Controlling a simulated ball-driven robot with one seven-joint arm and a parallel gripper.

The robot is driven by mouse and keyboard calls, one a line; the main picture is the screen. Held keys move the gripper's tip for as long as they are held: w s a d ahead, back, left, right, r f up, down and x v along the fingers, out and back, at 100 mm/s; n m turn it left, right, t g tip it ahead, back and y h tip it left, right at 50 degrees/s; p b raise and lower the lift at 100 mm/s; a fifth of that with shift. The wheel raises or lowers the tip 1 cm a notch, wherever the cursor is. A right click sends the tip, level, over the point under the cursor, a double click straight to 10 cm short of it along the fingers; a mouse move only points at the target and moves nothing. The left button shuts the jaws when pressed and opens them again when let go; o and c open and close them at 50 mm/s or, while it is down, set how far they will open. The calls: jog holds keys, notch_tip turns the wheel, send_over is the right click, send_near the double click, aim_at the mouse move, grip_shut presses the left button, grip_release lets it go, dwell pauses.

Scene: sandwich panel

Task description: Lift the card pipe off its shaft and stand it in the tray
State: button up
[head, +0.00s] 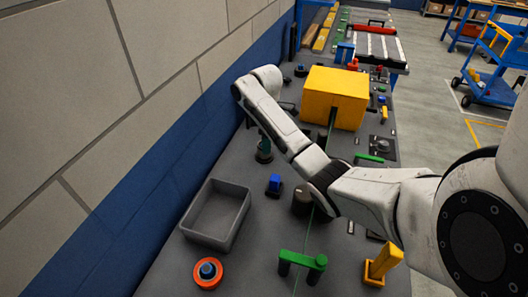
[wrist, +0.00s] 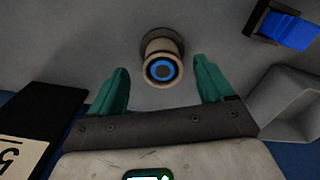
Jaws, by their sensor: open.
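The card pipe (wrist: 163,50) is a short tan tube on a dark round base in the wrist view. A blue disc, apparently the shaft's end, shows inside its ring. My gripper (wrist: 161,64) is open, its two green fingers on either side of the pipe with gaps showing. In the head view my gripper (head: 264,147) is low over the panel near the wall, and I cannot make out the pipe there. The grey tray (head: 212,212) is empty, nearer the camera than the gripper; its edge also shows in the wrist view (wrist: 284,104).
A blue switch (head: 274,183) stands between my gripper and the tray's right side. An orange ring with a blue knob (head: 208,271) is in front of the tray. A yellow box (head: 335,95) and a green handle (head: 303,260) stand on the panel. The wall borders the left.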

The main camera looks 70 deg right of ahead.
jog(key=shift+a+f+p, duration=0.15)
jog(key=shift+f+p, duration=0.15)
jog(key=shift+f, duration=2)
jog(key=c, duration=1.1)
notch_tip(320, 180, up, 9)
jog(key=shift+r+p, duration=0.1)
jog(key=shift+p, duration=0.3)
jog(key=shift+r+p, duration=0.45)
jog(key=shift+r, duration=0.05)
